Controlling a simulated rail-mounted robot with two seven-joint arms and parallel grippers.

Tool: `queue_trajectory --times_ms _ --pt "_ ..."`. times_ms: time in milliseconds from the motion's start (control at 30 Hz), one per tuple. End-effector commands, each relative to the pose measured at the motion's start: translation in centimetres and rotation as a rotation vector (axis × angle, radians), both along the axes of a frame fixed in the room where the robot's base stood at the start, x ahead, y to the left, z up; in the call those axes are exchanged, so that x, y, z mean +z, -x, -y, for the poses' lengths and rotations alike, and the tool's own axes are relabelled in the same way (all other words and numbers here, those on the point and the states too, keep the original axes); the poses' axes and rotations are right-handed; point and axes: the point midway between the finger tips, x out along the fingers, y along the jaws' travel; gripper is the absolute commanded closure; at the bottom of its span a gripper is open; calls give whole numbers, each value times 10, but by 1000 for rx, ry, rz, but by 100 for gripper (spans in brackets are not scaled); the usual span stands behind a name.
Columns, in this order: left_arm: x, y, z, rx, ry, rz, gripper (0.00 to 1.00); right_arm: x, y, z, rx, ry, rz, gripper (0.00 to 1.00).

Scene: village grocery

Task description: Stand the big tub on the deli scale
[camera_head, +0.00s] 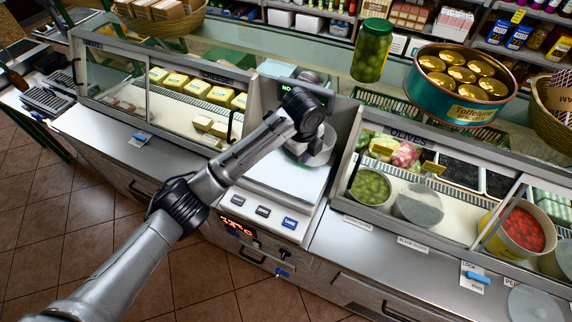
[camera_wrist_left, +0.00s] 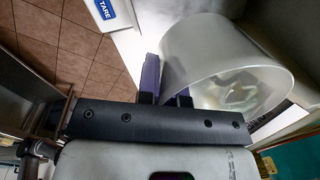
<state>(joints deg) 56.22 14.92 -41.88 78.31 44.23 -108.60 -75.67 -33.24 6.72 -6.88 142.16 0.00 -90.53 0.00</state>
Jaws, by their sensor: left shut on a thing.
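The big tub (camera_head: 321,154) is translucent white and shows in part beyond my left gripper (camera_head: 301,138), over the rear of the deli scale's plate (camera_head: 285,185). In the left wrist view the tub (camera_wrist_left: 215,50) is large, with its open mouth toward the camera. The purple-padded fingers of my left gripper (camera_wrist_left: 165,88) are shut on the tub's wall near the rim. My wrist hides part of the tub in the head view. I cannot tell whether its base touches the plate. My right gripper is not in view.
The scale has buttons, including a blue one (camera_head: 290,223), along its front. A glass cheese case (camera_head: 165,90) stands left and an olive case (camera_head: 440,190) right. A green jar (camera_head: 372,50) and toffee tin (camera_head: 458,85) stand at the back right.

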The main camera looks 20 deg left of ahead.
Motion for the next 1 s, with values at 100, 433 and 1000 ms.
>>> queue_trajectory --times_ms 100,433,1000 --pt "-13 6 21 -69 -8 -1 100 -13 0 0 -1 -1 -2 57" --pt "-43 13 15 -55 -13 0 100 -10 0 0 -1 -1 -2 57" --pt "-95 -8 -70 -58 -11 1 100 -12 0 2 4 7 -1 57"
